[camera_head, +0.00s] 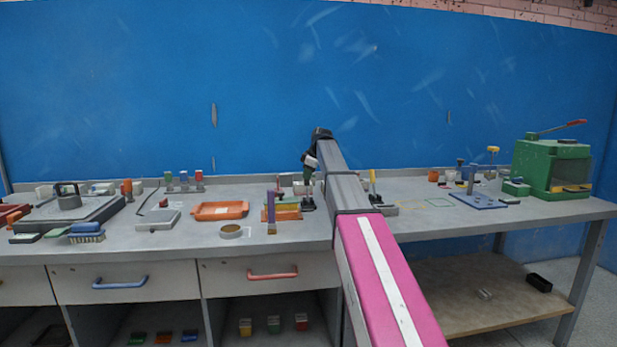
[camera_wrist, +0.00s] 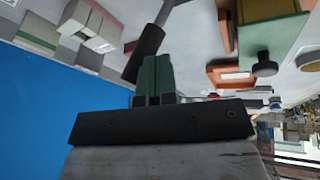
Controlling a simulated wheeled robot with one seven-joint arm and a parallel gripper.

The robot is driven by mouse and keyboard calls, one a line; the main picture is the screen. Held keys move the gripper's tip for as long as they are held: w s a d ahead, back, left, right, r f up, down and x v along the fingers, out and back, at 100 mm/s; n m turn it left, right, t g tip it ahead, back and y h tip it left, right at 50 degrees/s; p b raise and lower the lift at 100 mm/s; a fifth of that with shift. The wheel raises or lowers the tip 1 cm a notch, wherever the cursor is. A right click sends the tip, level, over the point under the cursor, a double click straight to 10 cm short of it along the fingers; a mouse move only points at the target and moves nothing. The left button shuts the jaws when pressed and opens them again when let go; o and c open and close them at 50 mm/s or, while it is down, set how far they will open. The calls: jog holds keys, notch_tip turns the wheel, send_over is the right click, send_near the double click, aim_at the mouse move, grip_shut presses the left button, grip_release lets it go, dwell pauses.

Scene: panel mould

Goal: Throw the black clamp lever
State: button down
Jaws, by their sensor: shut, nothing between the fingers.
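The black clamp lever (camera_wrist: 145,54) shows in the wrist view as a dark cylindrical grip on a thin metal rod. My gripper (camera_wrist: 158,62) has its green fingers together and empty. The fingertips are right beside the lever's grip; whether they touch it I cannot tell. In the head view my gripper (camera_head: 308,174) points down over the middle of the bench, and I cannot make out the lever clearly there.
An orange tray (camera_head: 221,211) and a purple upright piece (camera_head: 271,212) stand left of my gripper. A yellow-handled lever (camera_head: 373,184) stands to the right. A green press (camera_head: 552,168) is at the far right. The blue wall (camera_head: 150,90) rises behind.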

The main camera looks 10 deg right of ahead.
jog(key=shift+w+f, duration=0.15)
jog(key=shift+w, duration=0.75)
jog(key=shift+w, duration=0.1)
